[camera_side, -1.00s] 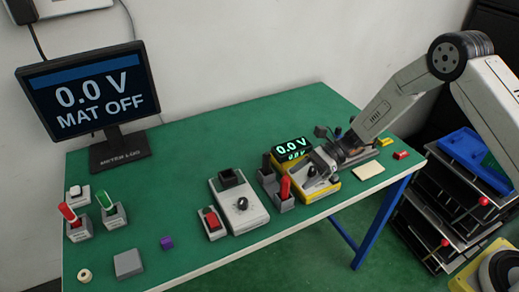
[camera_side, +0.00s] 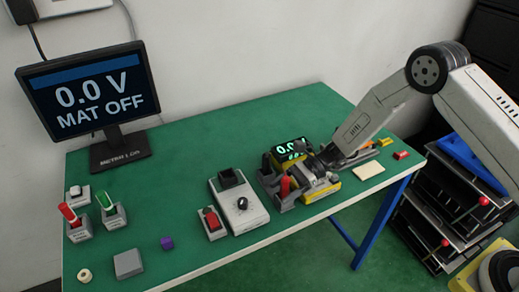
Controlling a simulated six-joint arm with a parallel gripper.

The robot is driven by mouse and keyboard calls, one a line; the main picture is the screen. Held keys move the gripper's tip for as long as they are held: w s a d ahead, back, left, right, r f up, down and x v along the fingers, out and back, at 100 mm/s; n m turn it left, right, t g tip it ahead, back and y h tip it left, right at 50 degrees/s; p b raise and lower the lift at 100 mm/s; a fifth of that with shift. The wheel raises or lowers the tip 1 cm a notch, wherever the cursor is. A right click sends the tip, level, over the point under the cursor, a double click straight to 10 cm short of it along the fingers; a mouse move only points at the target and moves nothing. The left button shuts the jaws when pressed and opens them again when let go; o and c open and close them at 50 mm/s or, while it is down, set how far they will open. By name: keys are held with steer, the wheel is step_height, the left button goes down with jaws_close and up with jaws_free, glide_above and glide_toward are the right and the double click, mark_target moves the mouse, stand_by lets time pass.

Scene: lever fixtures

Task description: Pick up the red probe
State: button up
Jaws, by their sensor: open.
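The red probe (camera_side: 285,186) stands upright in a grey holder (camera_side: 287,204) in front of the yellow meter (camera_side: 322,192). A darker probe (camera_side: 266,163) stands in the holder behind it. My gripper (camera_side: 290,178) is open and low over the meter, its fingers pointing left at the red probe. The fingers are at or very near the probe; I cannot tell whether they touch it or straddle it. My gripper hides much of the meter, whose lit display (camera_side: 290,149) shows partly.
A grey box with a black knob (camera_side: 240,205) and a red rocker switch (camera_side: 211,222) stand left of the holder. Red (camera_side: 69,214) and green (camera_side: 105,202) levers stand at far left. A monitor (camera_side: 92,95) reads "0.0 V MAT OFF". The table's middle back is clear.

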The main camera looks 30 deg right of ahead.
steer(key=shift+a+f, duration=0.3)
steer(key=shift+a, duration=0.35)
jaws_close()
